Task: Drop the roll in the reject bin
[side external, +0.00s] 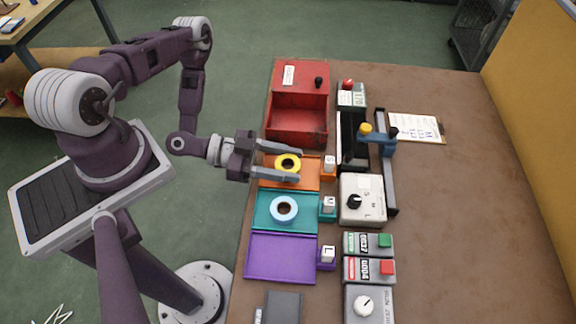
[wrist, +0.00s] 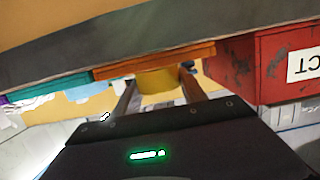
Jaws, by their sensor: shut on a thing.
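A yellow roll (side external: 288,163) with a dark centre is between the two fingers of my gripper (side external: 297,165), which is shut on it. The roll is at the orange tray (side external: 310,172); I cannot tell whether it touches the tray floor or is just above it. In the wrist view the yellow roll (wrist: 158,80) sits between my fingertips, beside the orange tray edge (wrist: 120,69). The red bin (side external: 297,122), open at its front part, stands just behind the orange tray. It also shows at the right of the wrist view (wrist: 275,85), with a label ending in "CT".
A teal tray (side external: 262,222) holds a light-blue roll (side external: 284,208). A purple tray (side external: 280,257) looks empty. Small letter blocks, a black-and-blue fixture (side external: 385,165), a dial box (side external: 362,212) and button boxes stand to the right. A clipboard (side external: 417,128) lies beyond.

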